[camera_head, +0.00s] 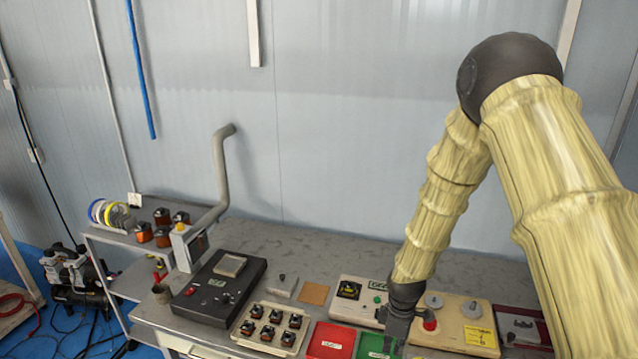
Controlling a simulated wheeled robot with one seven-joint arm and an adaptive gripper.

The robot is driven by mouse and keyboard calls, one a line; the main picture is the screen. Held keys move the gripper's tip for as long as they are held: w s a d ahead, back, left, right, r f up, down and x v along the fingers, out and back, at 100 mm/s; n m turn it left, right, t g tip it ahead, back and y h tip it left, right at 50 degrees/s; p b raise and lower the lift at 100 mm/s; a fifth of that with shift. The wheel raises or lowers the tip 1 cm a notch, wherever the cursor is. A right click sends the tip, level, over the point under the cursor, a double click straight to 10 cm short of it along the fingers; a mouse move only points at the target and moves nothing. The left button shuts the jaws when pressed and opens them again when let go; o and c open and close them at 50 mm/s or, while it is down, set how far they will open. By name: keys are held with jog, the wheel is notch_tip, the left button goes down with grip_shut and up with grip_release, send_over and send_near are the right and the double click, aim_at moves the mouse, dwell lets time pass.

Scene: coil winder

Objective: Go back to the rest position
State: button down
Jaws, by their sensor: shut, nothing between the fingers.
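My arm comes in from the right and bends down to the workbench (265,242). My gripper (393,343) points down, low over the green tray (370,346) near the front of the bench. Its fingers are shut with nothing seen between them. The fingertips are small and dark here, and I cannot tell whether they touch the tray. My arm hides part of the bench behind it.
A red tray (331,342) and a holder with several small coils (271,328) lie left of my gripper. A beige panel with a red button (430,323) stands close on its right. A black control box (219,287) is farther left. The wall stands behind.

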jog(key=shift+m, duration=0.9)
jog(key=f, duration=0.1)
jog(key=s+f, duration=0.1)
jog(key=f, duration=0.1)
jog(key=s+f, duration=0.1)
jog(key=f, duration=0.1)
jog(key=shift+s+f, duration=0.1)
jog(key=shift+s, duration=0.15)
jog(key=s+d+f+m, duration=0.1)
jog(key=s+f+m, duration=0.3)
jog(key=s, duration=0.7)
jog(key=s+d+f+m, duration=0.1)
jog(key=s+f+m, duration=0.3)
jog(key=s, duration=0.6)
jog(key=s+d+f+m, duration=0.25)
jog(key=s+m, duration=0.25)
jog(key=s, duration=0.6)
notch_tip(320, 180, down, 11)
jog(key=a+b, duration=0.1)
jog(key=b, duration=0.9)
jog(key=shift+w+b, duration=0.25)
jog(key=shift+b, duration=0.05)
